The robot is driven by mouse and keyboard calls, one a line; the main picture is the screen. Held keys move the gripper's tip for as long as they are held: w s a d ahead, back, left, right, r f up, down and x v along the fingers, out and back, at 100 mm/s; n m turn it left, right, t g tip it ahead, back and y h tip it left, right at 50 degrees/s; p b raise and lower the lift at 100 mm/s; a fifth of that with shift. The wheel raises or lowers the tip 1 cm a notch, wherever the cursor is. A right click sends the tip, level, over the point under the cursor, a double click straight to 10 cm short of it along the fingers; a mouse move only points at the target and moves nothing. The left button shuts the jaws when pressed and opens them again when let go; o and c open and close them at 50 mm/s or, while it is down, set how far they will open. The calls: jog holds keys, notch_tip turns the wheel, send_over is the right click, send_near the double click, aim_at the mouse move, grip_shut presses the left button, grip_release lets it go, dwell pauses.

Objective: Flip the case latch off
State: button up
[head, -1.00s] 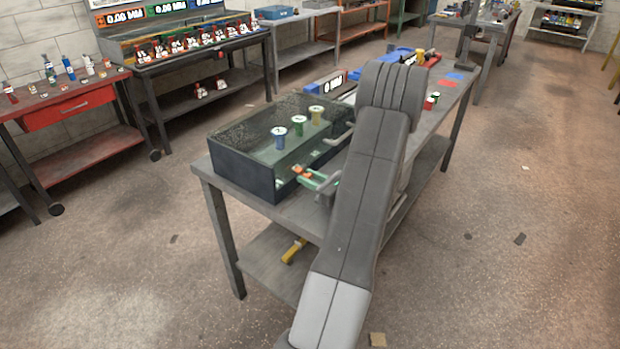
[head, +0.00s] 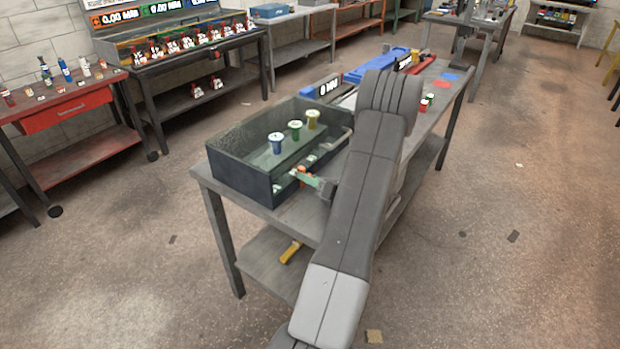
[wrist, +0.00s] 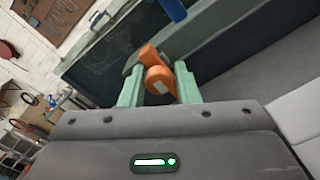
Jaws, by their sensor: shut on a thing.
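The case (head: 240,185) is a dark box with a glassy top, standing on the near end of the grey bench. The latch (wrist: 160,82) is a small orange lever at the case's front wall. It shows as a small orange spot in the head view (head: 303,170). My gripper (wrist: 158,74) has pale green fingers, one on each side of the orange lever, and is shut on it. In the head view my gripper (head: 310,178) is at the case's right front side, partly hidden by my arm. The latch's base is not clearly visible.
Blue (head: 276,142), green (head: 295,130) and yellow (head: 313,118) knob-like pieces stand at the case's top. A grey bar handle (head: 340,140) is on its right side. Blue and red items lie farther along the bench (head: 432,100). The floor on the right is mostly clear.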

jog(key=shift+s+a+f, duration=0.1)
jog(key=shift+s+f, duration=0.05)
jog(key=o, duration=0.7)
jog(key=shift+o, duration=0.8)
jog(key=b+v, duration=0.2)
jog(key=v, duration=1.1)
jog(key=shift+s+d, duration=0.2)
jog(key=shift+d, duration=0.15)
jog(key=p+x, duration=0.2)
jog(key=x, duration=1.2)
jog(key=shift+d, duration=0.1)
